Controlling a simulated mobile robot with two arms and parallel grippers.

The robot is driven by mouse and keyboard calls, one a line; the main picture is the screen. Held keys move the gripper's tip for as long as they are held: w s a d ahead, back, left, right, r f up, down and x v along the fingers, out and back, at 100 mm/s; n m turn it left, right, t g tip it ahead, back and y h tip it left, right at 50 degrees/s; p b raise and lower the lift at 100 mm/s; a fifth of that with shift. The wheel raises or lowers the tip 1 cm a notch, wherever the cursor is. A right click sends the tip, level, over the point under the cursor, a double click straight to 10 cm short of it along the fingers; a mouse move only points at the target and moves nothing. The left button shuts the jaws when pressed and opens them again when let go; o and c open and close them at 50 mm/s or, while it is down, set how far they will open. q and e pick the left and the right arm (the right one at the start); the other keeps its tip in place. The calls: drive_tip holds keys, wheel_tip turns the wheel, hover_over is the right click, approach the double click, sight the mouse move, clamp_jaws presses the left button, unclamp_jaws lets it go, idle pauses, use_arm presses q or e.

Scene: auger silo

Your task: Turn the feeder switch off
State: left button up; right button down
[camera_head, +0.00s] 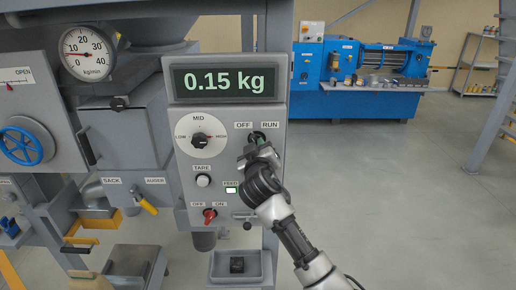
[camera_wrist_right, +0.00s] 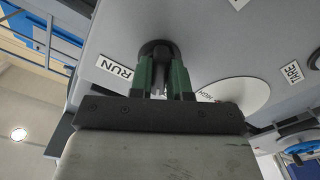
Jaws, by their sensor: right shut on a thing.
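The feeder switch is a dark round knob below the OFF and RUN labels (camera_head: 257,125) on the upper right of the grey control panel (camera_head: 183,140). My right gripper (camera_head: 258,142) is shut on it and covers most of it in the head view. In the right wrist view the black knob (camera_wrist_right: 157,48) sits between the green fingers of my right gripper (camera_wrist_right: 161,75), with the RUN label beside it. Which way the switch points is hidden. The FEED lamp (camera_head: 231,190) glows pale. My left gripper is not in view.
The display (camera_head: 226,83) reads 0.15 kg. A LOW-MID-HIGH dial (camera_head: 201,136), a white TARE button (camera_head: 203,181) and a red OFF/ON switch (camera_head: 209,214) are close by on the panel. A small tray (camera_head: 222,282) holds a dark block below. Open floor lies to the right.

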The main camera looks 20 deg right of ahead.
drive_tip(key=shift+f, duration=0.15)
drive_tip(key=c, duration=1.1)
unclamp_jaws()
drive_tip(key=b+v, duration=0.3)
drive_tip(key=v, duration=0.7)
drive_tip(key=shift+s+a, duration=0.1)
drive_tip(key=shift+s, duration=0.3)
drive_tip(key=shift+b, duration=0.3)
